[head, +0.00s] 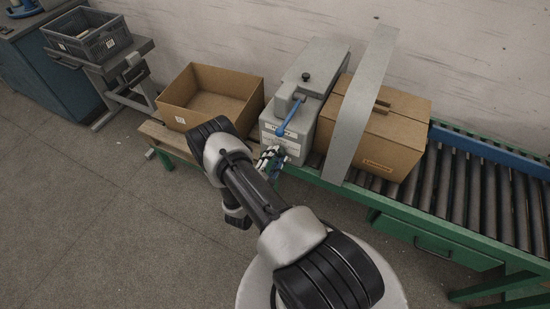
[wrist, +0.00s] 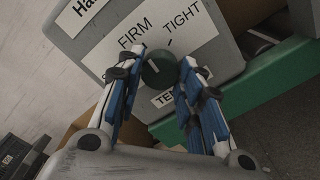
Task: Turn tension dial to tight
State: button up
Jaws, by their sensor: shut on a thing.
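My gripper (wrist: 163,72) is shut on the dial, one blue-and-white finger on each side. In the head view my gripper (head: 270,158) is at the winder's front face, and the dial is hidden there.
A blue lever (head: 290,118) sticks out above the winder's front. An open cardboard box (head: 178,108) stands left, a closed carton (head: 395,135) right behind a grey slanted panel (head: 357,105). A roller conveyor (head: 480,195) runs right. The floor at left is clear.

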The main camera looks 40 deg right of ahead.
jog(key=m, duration=0.5)
jog(key=shift+m, duration=0.3)
jog(key=m, duration=0.5)
jog(key=shift+m, duration=0.3)
jog(key=o, duration=1.1)
jog(key=shift+c, duration=0.2)
jog(key=v, duration=1.2)
